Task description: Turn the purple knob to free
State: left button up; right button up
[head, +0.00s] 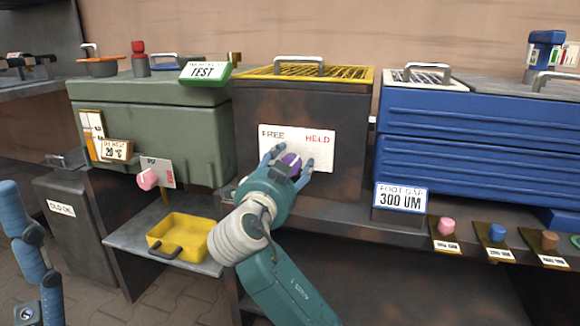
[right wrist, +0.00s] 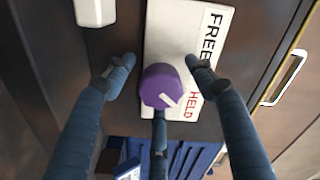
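The purple knob (head: 290,164) sits on a white plate (head: 322,143) marked FREE on the left and HELD on the right, on the front of a dark box. The right wrist view shows the knob (right wrist: 160,86) closer, its white mark turned toward the HELD word. My right gripper (head: 288,162) is at the plate with its fingers spread around the knob. In the right wrist view, the fingers of my right gripper (right wrist: 160,90) stand apart on either side, with gaps to the knob; a third finger is partly hidden behind it.
A green box (head: 150,115) with a pink knob (head: 148,180) stands left, a blue cabinet (head: 470,140) right. A yellow tray (head: 180,236) lies on a low shelf. Several coloured knobs on small plates line the right-hand ledge.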

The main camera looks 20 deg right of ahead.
jog(key=c, duration=1.1)
